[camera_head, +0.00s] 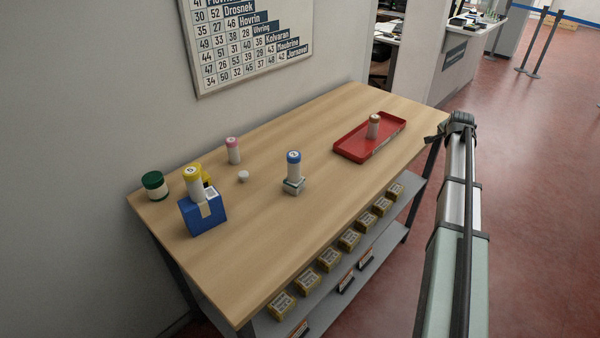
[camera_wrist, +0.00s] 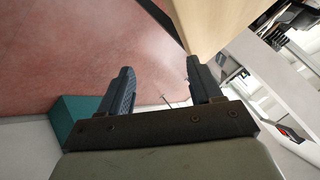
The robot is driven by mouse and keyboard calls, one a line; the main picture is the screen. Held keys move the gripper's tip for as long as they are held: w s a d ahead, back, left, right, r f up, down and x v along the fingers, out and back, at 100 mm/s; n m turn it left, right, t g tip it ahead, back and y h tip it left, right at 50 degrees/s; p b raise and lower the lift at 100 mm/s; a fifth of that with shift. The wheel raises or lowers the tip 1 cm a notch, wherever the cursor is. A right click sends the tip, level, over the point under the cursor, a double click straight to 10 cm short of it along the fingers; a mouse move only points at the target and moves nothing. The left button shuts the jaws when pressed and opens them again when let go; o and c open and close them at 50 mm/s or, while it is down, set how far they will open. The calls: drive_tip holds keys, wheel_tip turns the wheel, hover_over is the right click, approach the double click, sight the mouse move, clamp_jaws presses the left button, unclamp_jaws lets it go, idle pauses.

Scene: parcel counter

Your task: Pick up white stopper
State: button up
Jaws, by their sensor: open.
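The white stopper (camera_head: 243,176) is a small white piece standing on the wooden table, left of the middle in the head view. It is between a pink-topped white bottle (camera_head: 233,152) and a blue-topped bottle (camera_head: 294,164). My gripper (camera_head: 436,137) is far to its right, at the table's right edge. In the wrist view my gripper (camera_wrist: 160,78) has its two dark fingers apart with nothing between them. The stopper does not show in the wrist view.
A blue block (camera_head: 205,215) bears a yellow-topped bottle (camera_head: 193,182). A dark green-lidded jar (camera_head: 154,186) stands at the left end. A red tray (camera_head: 350,148) holds a brown-topped bottle (camera_head: 374,126). Yellow boxes (camera_head: 330,259) line the lower shelf. The table's front middle is bare.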

drive_tip(key=w+a+r+n+h, duration=0.15)
drive_tip(key=w+a+r, duration=0.25)
drive_tip(key=a+r, duration=0.7)
drive_tip(key=w+a+r+n, duration=0.3)
drive_tip(key=a+r, duration=0.3)
drive_tip(key=a, duration=1.1)
drive_tip(key=w+a+r+n+h, duration=0.1)
drive_tip(key=w+a+r+n, duration=0.25)
drive_tip(key=a+r, duration=0.8)
drive_tip(key=n+g+y, duration=0.6)
drive_tip(key=n+y, duration=0.3)
drive_tip(key=n, duration=0.6)
hover_over(243, 173)
drive_tip(key=d, duration=0.2)
drive_tip(key=f, duration=2.3)
drive_tip(key=shift+s+a+f, duration=0.1)
drive_tip(key=shift+s+a, duration=0.15)
drive_tip(key=shift+s, duration=0.15)
drive_tip(key=shift+s+x, duration=0.2)
drive_tip(key=shift+x, duration=2.5)
drive_tip(key=c, duration=1.1)
